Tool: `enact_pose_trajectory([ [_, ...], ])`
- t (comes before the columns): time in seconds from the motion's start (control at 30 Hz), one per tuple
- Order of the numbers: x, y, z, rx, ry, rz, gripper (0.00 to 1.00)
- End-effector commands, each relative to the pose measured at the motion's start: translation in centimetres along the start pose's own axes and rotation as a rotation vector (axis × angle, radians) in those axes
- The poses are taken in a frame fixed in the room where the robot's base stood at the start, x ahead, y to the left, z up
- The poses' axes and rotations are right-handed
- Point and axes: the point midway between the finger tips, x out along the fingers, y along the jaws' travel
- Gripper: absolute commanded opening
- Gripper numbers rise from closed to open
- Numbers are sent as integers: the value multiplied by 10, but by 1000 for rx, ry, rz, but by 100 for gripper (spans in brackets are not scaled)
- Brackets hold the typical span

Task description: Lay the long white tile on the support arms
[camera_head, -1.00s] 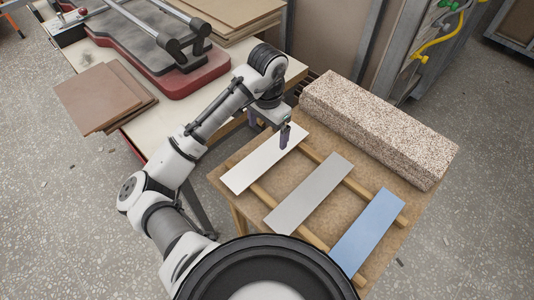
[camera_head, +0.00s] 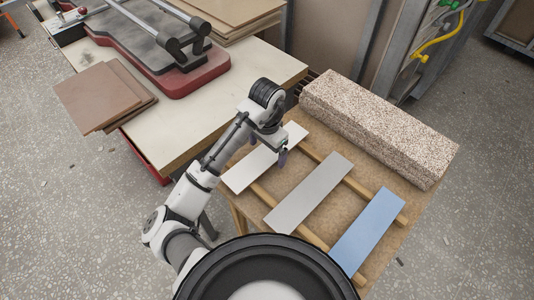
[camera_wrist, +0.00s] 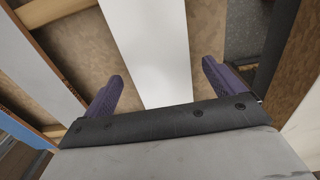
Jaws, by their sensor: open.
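The long white tile (camera_head: 250,171) lies across two wooden battens on a low wooden table in the head view. My gripper (camera_head: 281,158) is over its far half, and my wrist hides part of it. In the wrist view, the white tile (camera_wrist: 150,45) runs between the two purple fingers of my open gripper (camera_wrist: 163,78). A gap shows on both sides, and nothing is held. I cannot tell the fingers' height above the tile. Two bars with dark round ends (camera_head: 190,38) stick out over the red-based machine; I cannot tell whether these are the support arms.
A grey tile (camera_head: 308,193) and a blue tile (camera_head: 367,230) lie beside the white one. A speckled block (camera_head: 375,125) stands along the table's far edge. The pale workbench (camera_head: 225,95) has bare room in front of the red-based machine (camera_head: 185,80). Brown tiles (camera_head: 105,95) are stacked at left.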

Motion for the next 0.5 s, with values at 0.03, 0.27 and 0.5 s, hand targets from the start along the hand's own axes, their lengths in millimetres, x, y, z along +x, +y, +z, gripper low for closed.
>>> enact_pose_trajectory([
  [0.03,0,0,0,0,0,0,94],
  [0.27,0,0,0,0,0,0,65],
  [0.5,0,0,0,0,0,0,33],
])
